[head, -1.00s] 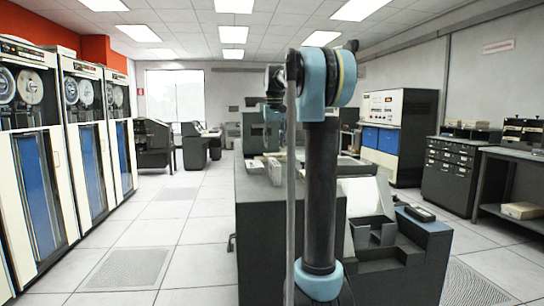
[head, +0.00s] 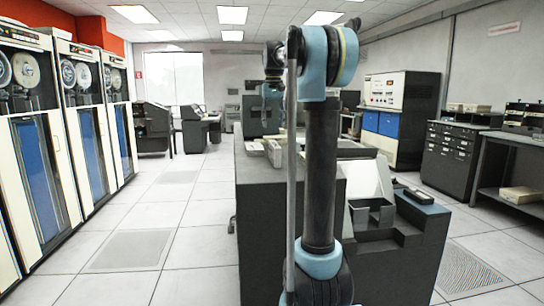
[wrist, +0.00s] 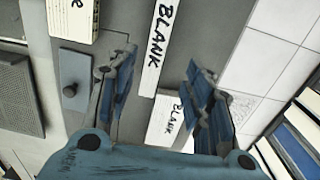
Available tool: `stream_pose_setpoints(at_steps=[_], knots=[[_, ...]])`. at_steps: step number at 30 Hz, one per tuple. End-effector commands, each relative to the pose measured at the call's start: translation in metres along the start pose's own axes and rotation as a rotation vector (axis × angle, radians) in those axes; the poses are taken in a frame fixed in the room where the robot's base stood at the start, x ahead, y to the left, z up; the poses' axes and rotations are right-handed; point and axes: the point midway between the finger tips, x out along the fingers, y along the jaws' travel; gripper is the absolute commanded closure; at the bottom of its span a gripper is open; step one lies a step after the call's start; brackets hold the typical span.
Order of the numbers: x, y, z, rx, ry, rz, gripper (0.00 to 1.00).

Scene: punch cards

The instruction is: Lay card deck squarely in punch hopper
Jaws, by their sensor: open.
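My gripper (wrist: 160,68) is open in the wrist view, with two blue-padded fingers spread apart and nothing between them. Beyond the fingers a long white block marked BLANK (wrist: 156,45) lies on a grey surface. A second white block marked BLANK (wrist: 168,118) shows lower down, partly covered by the right finger. I cannot tell which block is the card deck. In the head view small pale blocks (head: 273,150) sit on the dark machine's top (head: 254,172), below my raised arm's end. I cannot make out the punch hopper for certain.
A plate with a dark knob (wrist: 73,80) and a white lettered block (wrist: 72,18) are left of the fingers. The dark desk-like machine has a stepped front with trays (head: 372,213). Tape cabinets (head: 70,110) stand left. The tiled floor (head: 150,220) between is clear.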

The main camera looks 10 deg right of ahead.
Motion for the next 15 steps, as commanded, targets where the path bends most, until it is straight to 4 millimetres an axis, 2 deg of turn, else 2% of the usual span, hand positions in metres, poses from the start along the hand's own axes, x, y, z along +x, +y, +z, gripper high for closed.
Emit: stream_pose_setpoints(at_steps=[6, 10, 15], knots=[[0.038, 0.0, 0.0, 0.0, 0.0, 0.0, 0.53], [0.052, 0.0, 0.0, 0.0, 0.0, 0.0, 0.53], [0.06, 0.001, -0.001, 0.0, 0.0, 0.0, 0.53]])
